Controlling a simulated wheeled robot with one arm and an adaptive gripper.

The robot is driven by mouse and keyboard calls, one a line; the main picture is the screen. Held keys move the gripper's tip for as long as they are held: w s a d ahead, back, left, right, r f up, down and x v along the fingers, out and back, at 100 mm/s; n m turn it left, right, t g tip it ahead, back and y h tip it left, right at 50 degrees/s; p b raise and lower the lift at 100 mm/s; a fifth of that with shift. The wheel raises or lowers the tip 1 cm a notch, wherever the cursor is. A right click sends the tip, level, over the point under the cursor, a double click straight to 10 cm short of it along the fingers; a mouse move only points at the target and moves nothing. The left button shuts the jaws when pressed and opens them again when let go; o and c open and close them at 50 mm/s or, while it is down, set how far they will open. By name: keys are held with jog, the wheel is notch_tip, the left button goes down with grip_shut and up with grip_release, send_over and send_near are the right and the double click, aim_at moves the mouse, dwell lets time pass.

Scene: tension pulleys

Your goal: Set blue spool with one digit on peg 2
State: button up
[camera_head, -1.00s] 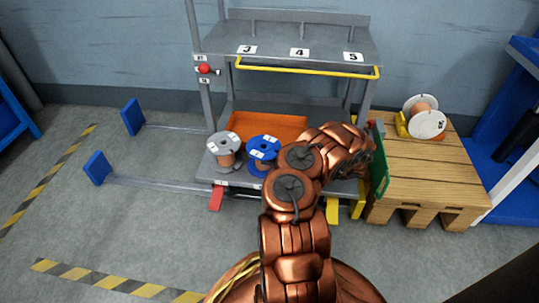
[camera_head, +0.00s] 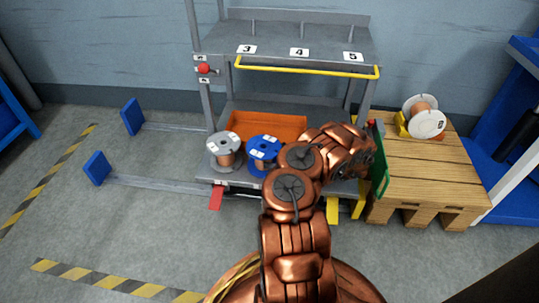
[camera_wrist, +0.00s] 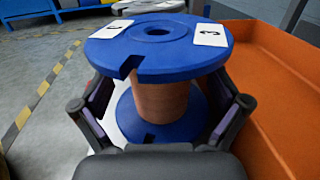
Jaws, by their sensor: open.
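The blue spool (camera_head: 263,150) with a copper-coloured core stands upright on the lower shelf of the rack, beside a grey spool (camera_head: 225,148). In the wrist view the blue spool (camera_wrist: 160,50) has white labels on its top flange; one appears to read 3, the other is too slanted to read. My gripper (camera_wrist: 160,115) is open, its two fingers on either side of the core, between the flanges. In the head view my arm hides the gripper. Upper shelf pegs stand behind labels 3, 4 and 5 (camera_head: 352,57); I cannot make out peg 2.
An orange bin (camera_head: 270,124) stands behind the spools, close beside the blue spool in the wrist view. A yellow bar (camera_head: 305,68) runs along the upper shelf front. A white-flanged spool (camera_head: 426,122) rests on a wooden pallet (camera_head: 430,170) at right.

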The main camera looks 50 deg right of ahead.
jog(key=v, duration=0.7)
jog(key=shift+s, duration=0.15)
jog(key=shift+s+d, duration=0.1)
jog(key=shift+d, duration=0.05)
